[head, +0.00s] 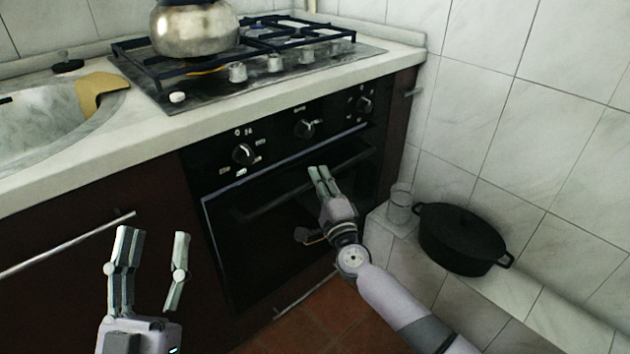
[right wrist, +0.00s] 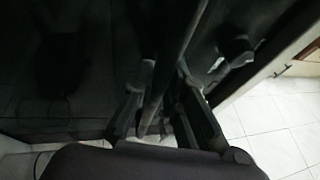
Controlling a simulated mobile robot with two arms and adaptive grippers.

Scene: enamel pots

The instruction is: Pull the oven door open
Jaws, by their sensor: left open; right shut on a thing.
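The black oven door (head: 250,262) is under the control panel and looks shut or nearly shut; I cannot tell if there is a small gap. Its dark bar handle (head: 265,208) runs across the upper part of the door. My right gripper (head: 319,174) is at the handle, right of its middle, and is shut on it. In the right wrist view the handle bar (right wrist: 183,50) passes between the two fingers (right wrist: 152,115), and the fingertips are partly dark. My left gripper (head: 155,240) is open and empty, in front of the dark cabinet left of the oven.
A metal kettle (head: 195,28) stands on the gas hob (head: 255,62). A black lidded pot (head: 460,238) and a glass (head: 399,205) stand on a low ledge at the right. A cabinet handle (head: 65,245) sticks out at the left. Tiled floor (head: 300,325) shows below the oven.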

